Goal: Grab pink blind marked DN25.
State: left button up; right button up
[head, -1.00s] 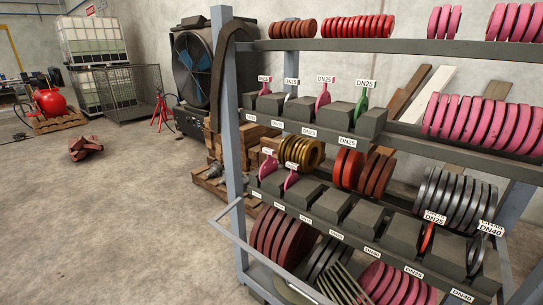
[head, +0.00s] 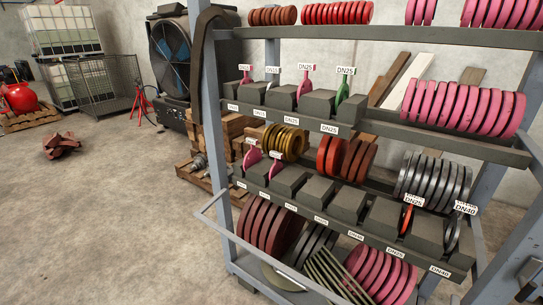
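A pink blind (head: 306,82) with a tag reading DN25 stands upright in a slot of the dark block row on the rack's upper middle shelf. A green blind (head: 342,92) to its right also has a DN25 tag. A smaller pink blind (head: 245,76) and a whitish one (head: 272,84) stand to its left. Two more pink blinds, one left (head: 252,157) and one right (head: 274,168), stand in the row below, their tags too small to read. Neither of my grippers is in view.
The grey rack (head: 214,130) fills the right half, with a rail (head: 218,228) jutting out at its front left. The concrete floor (head: 100,220) on the left is mostly clear.

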aim_at(277, 167)
jog(key=i+j+z, duration=0.1)
jog(key=z, duration=0.4)
jog(key=i+j+z, duration=0.2)
jog(key=j+z, duration=0.15)
jog(key=j, duration=1.05)
jog(key=j+z, duration=0.35)
jog(key=j, duration=1.1)
jog(key=i, duration=0.05)
